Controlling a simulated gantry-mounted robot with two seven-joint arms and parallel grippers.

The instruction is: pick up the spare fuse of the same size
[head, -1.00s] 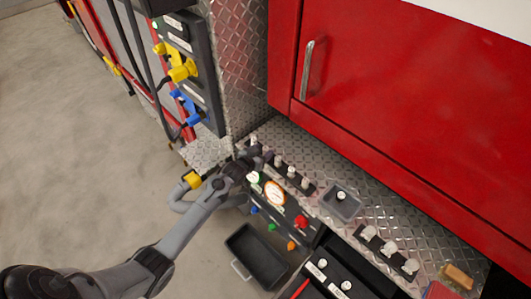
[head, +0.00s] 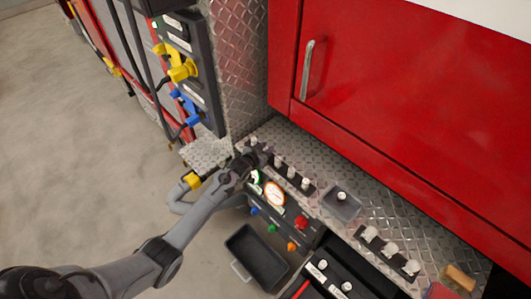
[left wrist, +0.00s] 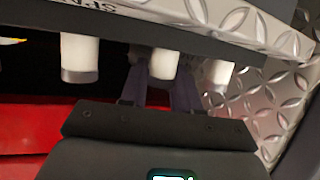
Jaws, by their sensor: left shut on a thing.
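A dark rack (head: 291,175) with several white fuses stands on the diamond-plate ledge, and its lettering, partly cut off, starts "SPA" in the left wrist view. My left gripper (head: 264,154) is at the rack's far left end, shut on a white fuse (left wrist: 163,64) that shows between its fingers in the left wrist view. I cannot tell whether this fuse is clear of the rack. Another white fuse (left wrist: 80,57) is to its left and a third (left wrist: 218,74) close to its right. My right gripper is not in view.
A grey tray (head: 353,210) holds one fuse. Another rack with white fuses (head: 390,249) is further right. The control panel with a red knob (head: 301,222) is below the ledge. An empty black bin (head: 269,274) and a red cabinet (head: 400,110) flank the area.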

